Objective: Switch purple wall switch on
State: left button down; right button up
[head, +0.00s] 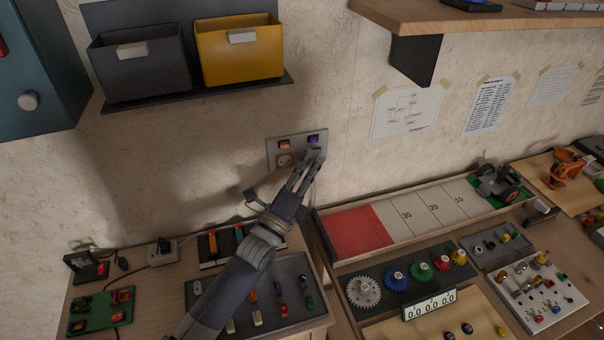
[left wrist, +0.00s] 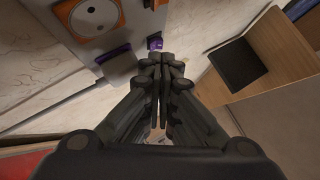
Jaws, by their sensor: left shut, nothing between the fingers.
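The purple wall switch (head: 313,139) is at the upper right of a grey wall plate (head: 271,148) in the head view. It also shows in the left wrist view as a small purple rocker (left wrist: 155,42), just past the fingertips. Its on or off position is too small to tell. My left gripper (head: 314,155) is shut and empty, its tips at the plate just below the purple switch. I cannot tell whether they touch it. The gripper also shows in the left wrist view (left wrist: 163,62). My right gripper is not in view.
A yellow bin (head: 240,55) hangs above left, and a wooden shelf (head: 480,22) is at upper right. Benches with trays of parts (head: 250,290) stand below.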

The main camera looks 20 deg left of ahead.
aim_at(314, 140)
pick_arm(q)
jog(key=shift+x, duration=1.2)
